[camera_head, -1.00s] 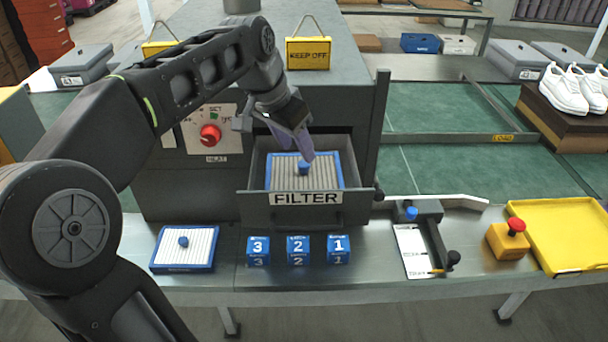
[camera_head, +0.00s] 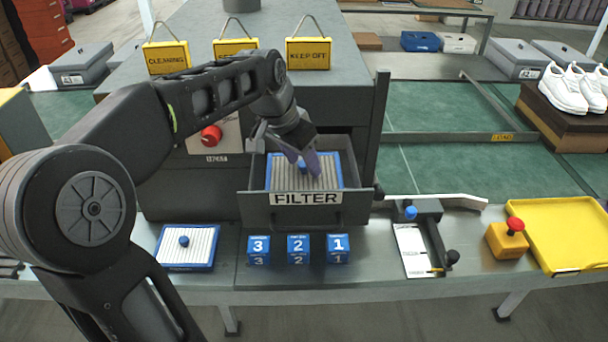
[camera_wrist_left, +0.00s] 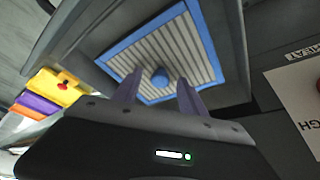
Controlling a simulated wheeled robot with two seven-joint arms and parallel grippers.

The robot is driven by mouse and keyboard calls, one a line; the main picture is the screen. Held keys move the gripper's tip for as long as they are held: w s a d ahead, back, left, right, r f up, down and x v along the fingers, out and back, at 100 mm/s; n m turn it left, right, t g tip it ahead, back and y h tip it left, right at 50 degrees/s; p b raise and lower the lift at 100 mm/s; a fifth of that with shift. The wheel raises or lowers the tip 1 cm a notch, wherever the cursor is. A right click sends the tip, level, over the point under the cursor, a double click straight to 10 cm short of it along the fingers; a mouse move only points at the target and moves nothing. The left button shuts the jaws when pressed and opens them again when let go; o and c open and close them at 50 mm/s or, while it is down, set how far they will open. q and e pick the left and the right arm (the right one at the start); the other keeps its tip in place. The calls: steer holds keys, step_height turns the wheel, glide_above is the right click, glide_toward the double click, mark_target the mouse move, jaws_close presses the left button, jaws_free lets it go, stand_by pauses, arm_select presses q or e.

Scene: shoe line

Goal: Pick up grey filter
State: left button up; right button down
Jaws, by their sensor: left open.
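The grey filter (camera_head: 282,178) has a blue frame and grey ribs and lies in the open drawer (camera_head: 306,198) labelled FILTER. It has a blue knob at its middle, which shows clear in the left wrist view (camera_wrist_left: 160,77). My left gripper (camera_head: 306,172) is open over the filter, with its purple fingers pointing down around the knob's area. In the left wrist view the fingers (camera_wrist_left: 157,92) stand apart on either side below the knob; I cannot tell whether they touch anything. A second filter, white with a blue frame (camera_head: 203,247), lies on the bench at left. My right gripper is not in view.
Three blue numbered blocks (camera_head: 298,250) stand in front of the drawer. A clipboard-like fixture (camera_head: 411,250), a red-topped button box (camera_head: 507,239) and a yellow tray (camera_head: 565,235) are to the right. Yellow signs (camera_head: 308,53) stand on the machine top.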

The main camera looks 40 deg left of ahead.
mark_target(302, 165)
arm_select(q)
jaws_close()
stand_by(0.4)
steer(key=shift+r, duration=0.1)
step_height(302, 165, up, 10)
stand_by(0.6)
stand_by(0.5)
